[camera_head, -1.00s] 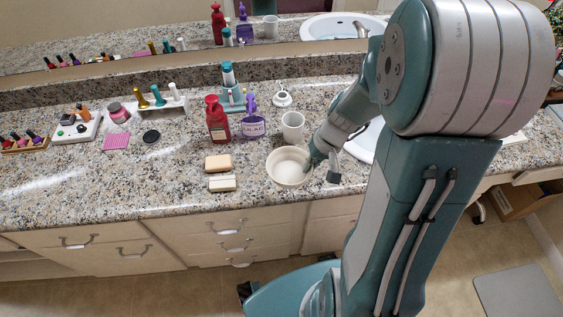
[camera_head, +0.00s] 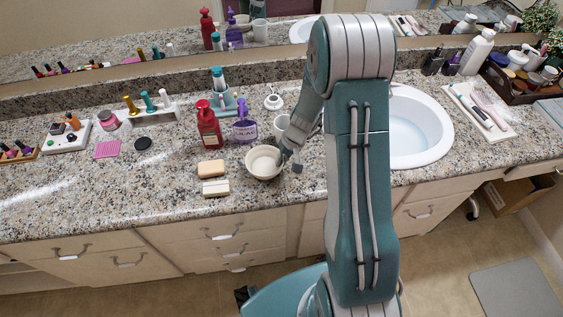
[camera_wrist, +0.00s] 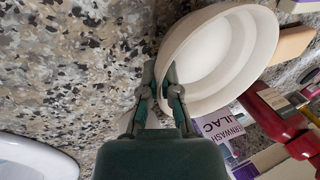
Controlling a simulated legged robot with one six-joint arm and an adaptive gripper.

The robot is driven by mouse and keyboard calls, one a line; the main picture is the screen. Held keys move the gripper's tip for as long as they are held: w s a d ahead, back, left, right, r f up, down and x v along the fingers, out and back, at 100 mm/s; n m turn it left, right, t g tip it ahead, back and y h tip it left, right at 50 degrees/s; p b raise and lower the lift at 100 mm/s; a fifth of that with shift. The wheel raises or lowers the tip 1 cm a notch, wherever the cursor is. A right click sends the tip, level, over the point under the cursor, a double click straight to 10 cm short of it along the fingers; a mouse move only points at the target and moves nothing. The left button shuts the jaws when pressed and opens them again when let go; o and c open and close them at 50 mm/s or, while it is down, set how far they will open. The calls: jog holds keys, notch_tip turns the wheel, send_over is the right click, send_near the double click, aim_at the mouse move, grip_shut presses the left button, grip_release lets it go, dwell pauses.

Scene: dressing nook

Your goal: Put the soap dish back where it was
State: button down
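The white round bowl-like dish (camera_head: 264,161), which I take for the soap dish, is over the front middle of the counter, right of two soap bars. My gripper (camera_head: 288,165) is at its right rim. In the wrist view my gripper's fingers (camera_wrist: 160,88) are close together on the rim of the dish (camera_wrist: 222,55), which appears pinched between them. The dish is empty inside and roughly level. I cannot tell how far its base is above the counter.
A tan soap bar (camera_head: 211,168) and a cream bar (camera_head: 216,187) lie left of the dish. The sink (camera_head: 420,125) is at right.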

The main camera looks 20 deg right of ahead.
jog(key=shift+f, duration=0.45)
jog(key=c, duration=0.8)
grip_release()
jog(key=shift+f, duration=0.1)
jog(key=w+v, duration=0.1)
jog(key=v, duration=1.1)
jog(key=s+a+r+n+t+h, duration=0.1)
jog(key=s+a+r, duration=0.25)
jog(key=r, duration=0.35)
jog(key=s+a+r+t+h, duration=0.1)
jog(key=s+a+r, duration=0.1)
jog(key=s+r, duration=0.4)
jog(key=s+a+r+n+t+h, duration=0.1)
jog(key=s+a+r+t+h, duration=0.1)
jog(key=s+r, duration=0.6)
jog(key=s+a, duration=0.1)
jog(key=s, duration=0.3)
jog(key=shift+s+a+t, duration=0.2)
jog(key=shift+a+t, duration=0.1)
jog(key=shift+t, duration=0.1)
